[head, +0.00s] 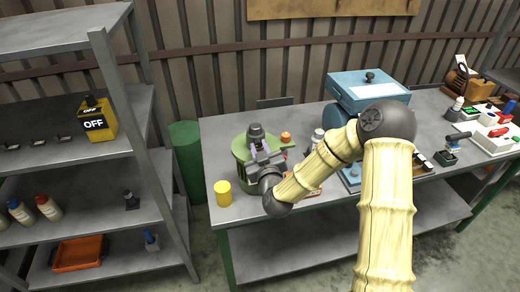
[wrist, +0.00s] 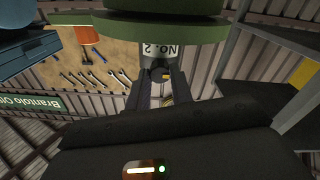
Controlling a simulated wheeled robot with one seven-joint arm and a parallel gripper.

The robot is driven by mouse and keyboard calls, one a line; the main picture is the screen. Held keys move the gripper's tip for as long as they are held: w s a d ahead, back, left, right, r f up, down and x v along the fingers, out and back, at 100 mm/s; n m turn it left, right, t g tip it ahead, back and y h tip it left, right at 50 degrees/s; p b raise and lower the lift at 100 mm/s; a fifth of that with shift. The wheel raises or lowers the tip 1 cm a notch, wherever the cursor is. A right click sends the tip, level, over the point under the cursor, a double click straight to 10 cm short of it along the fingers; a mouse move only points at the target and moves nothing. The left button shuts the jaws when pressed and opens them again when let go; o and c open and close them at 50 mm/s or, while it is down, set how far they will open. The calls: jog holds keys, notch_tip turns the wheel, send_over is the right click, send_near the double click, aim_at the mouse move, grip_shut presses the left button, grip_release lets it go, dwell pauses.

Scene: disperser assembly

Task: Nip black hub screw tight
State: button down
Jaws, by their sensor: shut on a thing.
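The green round part (head: 240,150) stands on the left end of the grey bench, with a dark grey cap (head: 256,131) above it. My gripper (head: 262,158) is at its front right side. In the wrist view, green discs (wrist: 160,27) are at the top, with a grey hub (wrist: 158,60) marked "NO. 2" below them. The black hub screw (wrist: 160,74) sits at the hub, between my two fingertips (wrist: 161,79). My gripper is shut on it; the fingers hide part of the screw. I cannot tell how tight the screw is.
A yellow cylinder (head: 223,193) stands at the bench's left front corner. A small orange-topped item (head: 286,137) and a blue machine (head: 365,92) stand to the right. A grey shelf rack (head: 128,100) and a green bin (head: 187,160) are at the left.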

jog(key=shift+f, duration=0.1)
jog(key=m+b, duration=0.4)
jog(key=m, duration=0.2)
jog(key=shift+d+f+b, duration=0.1)
jog(key=shift+b, duration=0.3)
jog(key=m+b, duration=0.2)
jog(key=m, duration=0.2)
jog(key=m+b, duration=0.2)
jog(key=m, duration=0.1)
jog(key=shift+m, duration=0.3)
jog(key=m+b, duration=0.2)
jog(key=m, duration=0.2)
jog(key=shift+m, duration=0.3)
jog(key=m+b, duration=0.1)
jog(key=m, duration=0.4)
jog(key=shift+m+b, duration=0.3)
